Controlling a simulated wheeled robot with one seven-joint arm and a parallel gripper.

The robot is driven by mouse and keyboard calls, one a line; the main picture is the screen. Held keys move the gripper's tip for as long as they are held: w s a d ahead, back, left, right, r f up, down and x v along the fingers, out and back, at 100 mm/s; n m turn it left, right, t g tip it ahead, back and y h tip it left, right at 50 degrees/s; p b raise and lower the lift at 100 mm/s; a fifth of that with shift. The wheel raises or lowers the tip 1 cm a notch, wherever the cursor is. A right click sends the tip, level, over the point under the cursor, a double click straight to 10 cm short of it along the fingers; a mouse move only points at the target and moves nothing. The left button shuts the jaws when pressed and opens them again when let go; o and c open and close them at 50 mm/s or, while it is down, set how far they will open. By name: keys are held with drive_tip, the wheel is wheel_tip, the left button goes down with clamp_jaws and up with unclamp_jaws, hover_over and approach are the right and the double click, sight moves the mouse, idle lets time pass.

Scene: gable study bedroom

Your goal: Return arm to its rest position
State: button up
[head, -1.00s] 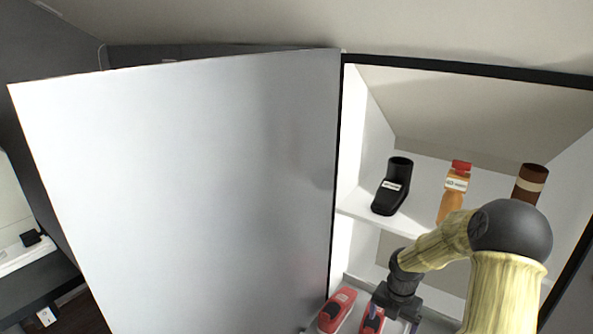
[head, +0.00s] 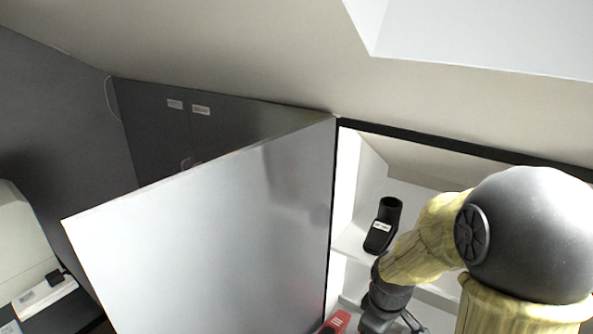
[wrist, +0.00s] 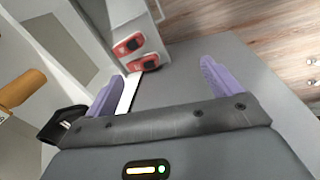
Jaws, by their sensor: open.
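My gripper (wrist: 165,82) shows in the wrist view with its two purple fingers spread wide and nothing between them. In the head view my arm reaches into the open cabinet at the lower right. The gripper end (head: 382,318) is low there, partly cut off by the bottom edge, and its fingertips cannot be made out.
The large grey cabinet door (head: 215,240) stands open left of my arm. A black boot-shaped item (head: 383,228) stands on the white shelf; it is close by the gripper in the wrist view (wrist: 62,122). Red items (wrist: 128,45) sit lower. Sloping ceiling hangs above.

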drive_tip(key=s+a+r+m+p, duration=0.1)
drive_tip(key=s+r+m+p, duration=0.2)
drive_tip(key=r+m, duration=0.1)
drive_tip(key=s+a+r+m+t+p, duration=0.1)
drive_tip(key=s+r+m+p, duration=0.1)
drive_tip(key=r+m+p, duration=0.2)
wheel_tip(320, 180, up, 3)
drive_tip(key=shift+s+r+m, duration=0.2)
drive_tip(key=shift+s+m, duration=0.2)
drive_tip(key=shift+m, duration=0.2)
